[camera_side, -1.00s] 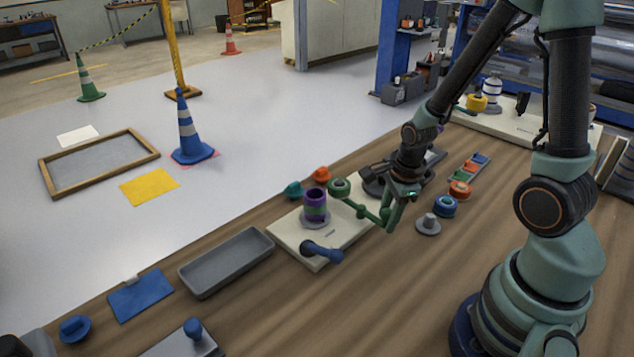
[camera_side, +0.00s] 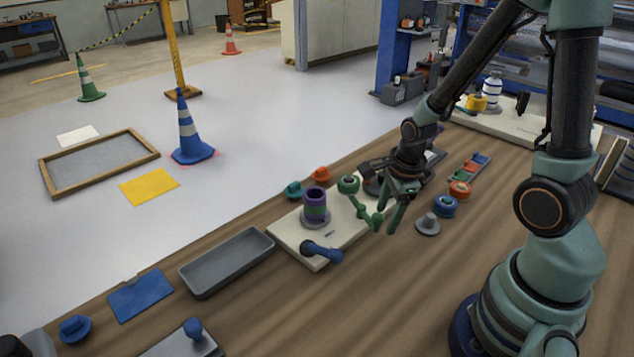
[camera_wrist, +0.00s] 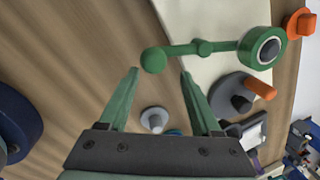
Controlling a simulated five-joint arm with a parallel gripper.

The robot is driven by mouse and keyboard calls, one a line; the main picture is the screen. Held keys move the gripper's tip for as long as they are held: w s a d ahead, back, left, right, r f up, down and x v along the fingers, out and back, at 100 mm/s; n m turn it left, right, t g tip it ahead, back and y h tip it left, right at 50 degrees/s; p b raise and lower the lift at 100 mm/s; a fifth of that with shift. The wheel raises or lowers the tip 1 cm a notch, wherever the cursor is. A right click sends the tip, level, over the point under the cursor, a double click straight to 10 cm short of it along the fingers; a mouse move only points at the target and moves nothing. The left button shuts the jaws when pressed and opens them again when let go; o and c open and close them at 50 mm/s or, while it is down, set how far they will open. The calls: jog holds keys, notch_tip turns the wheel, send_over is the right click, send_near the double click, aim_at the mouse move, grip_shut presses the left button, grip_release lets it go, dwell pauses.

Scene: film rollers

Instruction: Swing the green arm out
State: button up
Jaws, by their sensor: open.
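The green arm (camera_side: 362,207) sits at the right part of the cream board (camera_side: 290,236). Its roller end (camera_side: 348,185) stands to the right of the purple and green roll (camera_side: 315,202), with a gap between them. Its ball end points toward the front right, beside my gripper (camera_side: 386,218). In the wrist view the green arm (camera_wrist: 205,47) runs from its ball (camera_wrist: 153,60) at the left to the ringed roller end at the right. The ball is just ahead of and between my open fingertips (camera_wrist: 160,72); I cannot tell whether either touches it.
A blue arm (camera_side: 322,251) is on the board's front edge. Orange (camera_side: 321,174) and teal (camera_side: 292,190) knobs stand behind the board. A blue roll (camera_side: 445,206) and grey peg (camera_side: 428,225) are at right.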

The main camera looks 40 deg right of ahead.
notch_tip(320, 180, up, 11)
jog(key=s, duration=0.2)
jog(key=shift+a, duration=0.3)
dwell(0.3)
jog(key=a+r+n+t, duration=0.1)
jog(key=a+r+n, duration=0.2)
jog(key=n, duration=0.9)
jog(key=a+r+n+t, duration=0.2)
jog(key=a+r+n, duration=0.2)
jog(key=n, duration=0.8)
notch_tip(320, 180, up, 2)
jog(key=shift+w+r+n+t, duration=0.1)
jog(key=shift+w+n+t, duration=0.2)
jog(key=shift+n, duration=0.1)
